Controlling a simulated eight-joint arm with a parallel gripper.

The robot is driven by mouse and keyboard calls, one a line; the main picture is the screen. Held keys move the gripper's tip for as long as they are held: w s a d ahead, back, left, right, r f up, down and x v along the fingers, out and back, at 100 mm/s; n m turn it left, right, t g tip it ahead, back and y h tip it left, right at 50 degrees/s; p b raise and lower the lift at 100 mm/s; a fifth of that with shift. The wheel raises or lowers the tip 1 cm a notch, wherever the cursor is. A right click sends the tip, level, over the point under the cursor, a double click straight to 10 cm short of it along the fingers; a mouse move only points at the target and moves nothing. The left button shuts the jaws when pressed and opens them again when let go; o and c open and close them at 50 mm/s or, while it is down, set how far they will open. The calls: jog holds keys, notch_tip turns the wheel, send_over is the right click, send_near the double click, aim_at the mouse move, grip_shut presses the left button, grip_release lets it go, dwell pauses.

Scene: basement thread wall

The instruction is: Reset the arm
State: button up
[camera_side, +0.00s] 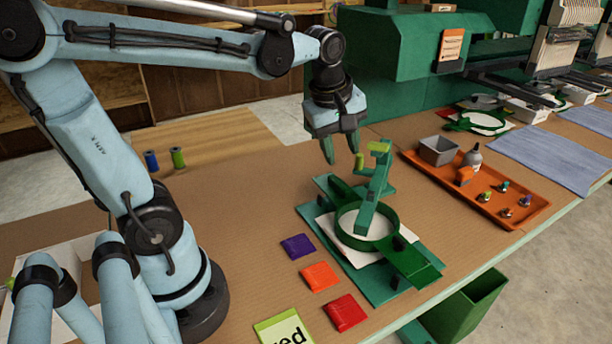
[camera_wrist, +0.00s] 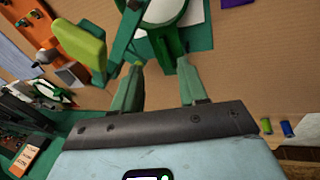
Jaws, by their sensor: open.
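My gripper (camera_side: 341,152) hangs at the end of my pale blue arm, above the table and just behind the green hoop stand (camera_side: 372,200). Its two green fingers point down and are apart, with nothing between them.
Purple (camera_side: 298,246), orange (camera_side: 320,276) and red (camera_side: 345,312) squares lie left of the hoop. An orange tray (camera_side: 520,215) with small items is at right. Blue (camera_side: 151,161) and green (camera_side: 178,157) spools stand at the back left. The table's middle left is clear.

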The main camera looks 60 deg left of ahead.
jog(key=s+d+f+m+t+h, duration=0.1)
jog(key=s+d+f+m+t, duration=0.2)
jog(key=m, duration=1.3)
jog(key=shift+s+d+m+t, duration=0.3)
jog(key=shift+s+d+t, duration=0.3)
jog(key=shift+s+d, duration=0.4)
